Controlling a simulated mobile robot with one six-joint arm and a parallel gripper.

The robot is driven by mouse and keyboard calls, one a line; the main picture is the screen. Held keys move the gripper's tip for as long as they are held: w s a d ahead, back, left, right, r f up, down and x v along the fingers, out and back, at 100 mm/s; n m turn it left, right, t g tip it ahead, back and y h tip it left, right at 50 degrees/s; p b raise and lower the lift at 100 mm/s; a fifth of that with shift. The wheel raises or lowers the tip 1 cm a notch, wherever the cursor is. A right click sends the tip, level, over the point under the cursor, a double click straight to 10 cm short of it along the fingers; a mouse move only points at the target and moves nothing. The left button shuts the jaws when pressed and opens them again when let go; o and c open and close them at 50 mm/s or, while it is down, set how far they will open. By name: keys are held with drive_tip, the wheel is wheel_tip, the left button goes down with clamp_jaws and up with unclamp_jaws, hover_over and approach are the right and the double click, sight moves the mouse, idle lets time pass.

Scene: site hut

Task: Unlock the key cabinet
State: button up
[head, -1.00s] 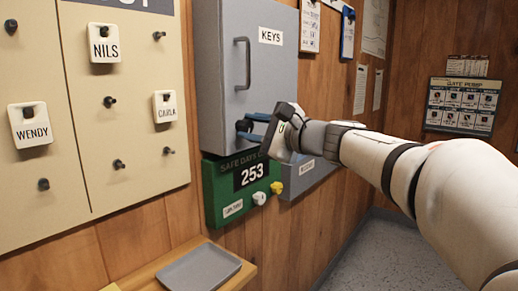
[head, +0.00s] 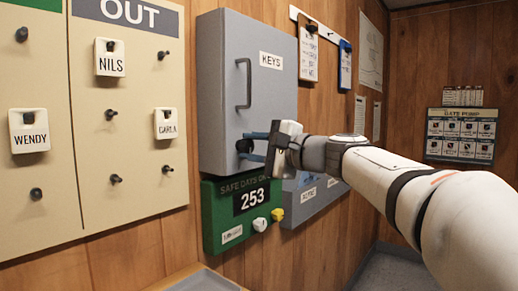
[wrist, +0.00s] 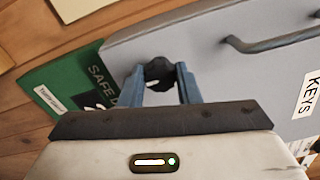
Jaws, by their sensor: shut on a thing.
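The grey key cabinet (head: 222,95) hangs on the wood wall, its door flat and closed, with a KEYS label (head: 270,60) and a bar handle (head: 243,84). A dark round lock knob (head: 242,146) sits low on the door's left side. My gripper (head: 252,146) reaches in from the right with its blue fingers around the knob. In the wrist view the fingers (wrist: 161,85) are shut on the knob (wrist: 159,71), one on each side. The knob's front is partly hidden by the fingers in the head view.
Just below the cabinet is a green SAFE DAYS board (head: 235,215) reading 253, with white and yellow knobs. A grey box (head: 318,197) is beside it. A name-tag board (head: 130,140) stands left. A tray edge (head: 205,281) shows at the bottom.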

drive_tip(key=shift+r, duration=0.15)
drive_tip(key=o, duration=1)
drive_tip(key=shift+a, duration=0.1)
drive_tip(key=v, duration=0.7)
drive_tip(key=shift+s+d, duration=0.2)
drive_tip(key=shift+d, duration=0.15)
